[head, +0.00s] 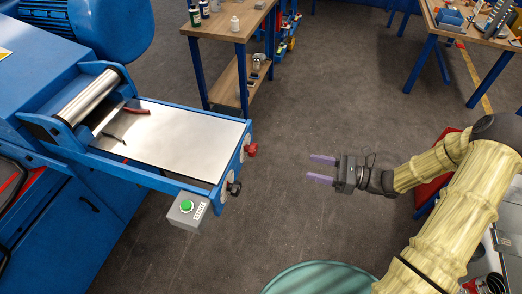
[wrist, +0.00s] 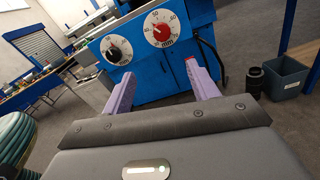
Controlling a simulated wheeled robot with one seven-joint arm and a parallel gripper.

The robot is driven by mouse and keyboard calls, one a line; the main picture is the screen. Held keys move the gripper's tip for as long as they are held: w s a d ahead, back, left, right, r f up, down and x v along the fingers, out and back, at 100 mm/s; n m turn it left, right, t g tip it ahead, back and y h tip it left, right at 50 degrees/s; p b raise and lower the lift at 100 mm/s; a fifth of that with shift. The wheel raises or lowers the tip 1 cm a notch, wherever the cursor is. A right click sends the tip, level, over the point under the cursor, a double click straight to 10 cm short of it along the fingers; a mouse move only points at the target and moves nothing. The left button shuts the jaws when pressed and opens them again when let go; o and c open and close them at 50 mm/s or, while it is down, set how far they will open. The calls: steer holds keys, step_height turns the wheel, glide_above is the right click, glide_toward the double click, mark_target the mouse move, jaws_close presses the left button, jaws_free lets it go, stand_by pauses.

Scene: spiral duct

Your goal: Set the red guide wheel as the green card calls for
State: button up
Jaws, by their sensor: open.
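The red guide wheel (head: 251,149) sits on the end of the blue machine's feed table, beside a black wheel (head: 234,188). In the wrist view the red wheel (wrist: 160,30) is in the middle of a white dial with numbers and "mm". The black wheel (wrist: 115,54) has its own dial to the left. The exact red setting is too small to read surely. My gripper (head: 315,169) is open and empty, right of the red wheel and well apart from it. Its purple fingers (wrist: 159,80) point toward the dials in the wrist view. I see no green card.
A metal sheet (head: 175,135) with red-handled pliers (head: 136,110) lies on the feed table. A grey start box (head: 187,210) with a green button hangs at its near corner. A round green top (head: 318,280) is at the bottom. Floor between gripper and wheels is clear.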

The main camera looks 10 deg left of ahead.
mark_target(256, 151)
steer(key=shift+w+t, duration=0.2)
steer(key=shift+t, duration=0.1)
steer(key=a+p, duration=0.1)
steer(key=a, duration=0.4)
steer(key=w+a+p, duration=0.1)
steer(key=a+p, duration=0.1)
steer(key=a, duration=0.4)
steer(key=a+p, duration=0.1)
steer(key=a, duration=0.5)
steer(key=shift+w+a, duration=0.15)
steer(key=shift+c, duration=0.5)
steer(key=c, duration=0.9)
